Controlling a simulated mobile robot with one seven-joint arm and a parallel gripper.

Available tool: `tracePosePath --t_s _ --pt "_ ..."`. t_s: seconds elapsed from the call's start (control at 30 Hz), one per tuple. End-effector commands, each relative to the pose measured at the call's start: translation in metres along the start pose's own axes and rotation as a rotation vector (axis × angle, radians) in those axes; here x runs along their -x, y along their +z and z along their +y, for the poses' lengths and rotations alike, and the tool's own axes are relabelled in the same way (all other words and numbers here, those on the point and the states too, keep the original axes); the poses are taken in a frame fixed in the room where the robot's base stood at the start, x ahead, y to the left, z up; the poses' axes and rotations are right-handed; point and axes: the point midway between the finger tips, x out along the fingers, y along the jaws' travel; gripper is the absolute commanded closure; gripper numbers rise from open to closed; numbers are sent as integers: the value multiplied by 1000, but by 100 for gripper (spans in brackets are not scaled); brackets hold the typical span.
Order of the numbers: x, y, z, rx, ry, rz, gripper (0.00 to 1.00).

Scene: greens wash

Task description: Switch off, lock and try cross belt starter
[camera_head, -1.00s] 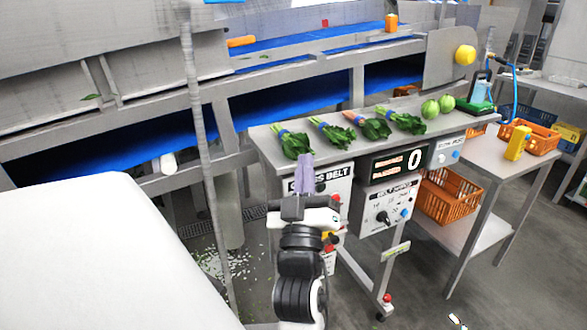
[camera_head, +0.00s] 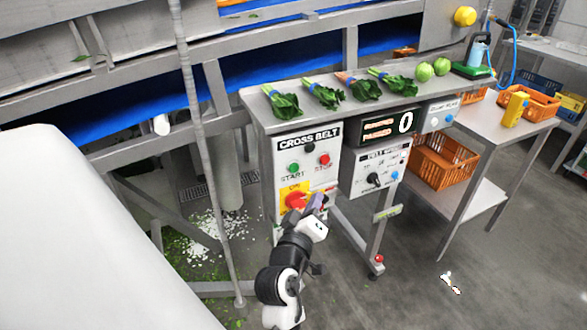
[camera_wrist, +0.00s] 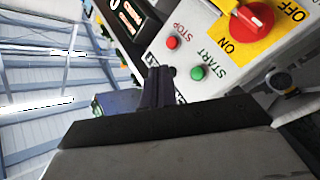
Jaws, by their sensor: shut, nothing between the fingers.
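The cross belt starter (camera_head: 307,160) is a pale box labelled CROSS BELT on the front of the steel table. It has a green START button (camera_head: 294,168) and a red STOP button (camera_head: 324,159). Below them is a red rotary switch (camera_head: 295,200) on a yellow plate. My gripper (camera_head: 318,203) is shut and empty, in front of the box's lower part at the switch's right. In the wrist view the switch (camera_wrist: 255,19) stands on its ON/OFF plate, apart from the fingers (camera_wrist: 158,85). The box's lower right is partly hidden by my gripper. No lock is clearly visible.
A second panel with a dark knob (camera_head: 374,180) and a counter reading 0 (camera_head: 390,126) stand to the right. Bunched greens (camera_head: 285,104) lie on the table above. An orange crate (camera_head: 444,160) sits on a lower shelf.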

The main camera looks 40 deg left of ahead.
Motion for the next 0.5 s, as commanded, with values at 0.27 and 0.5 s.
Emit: tracePosePath --t_s 0.27,0.5 --pt "-10 -8 -7 -3 0 3 100" --pt "-34 -26 -25 -3 0 3 100"
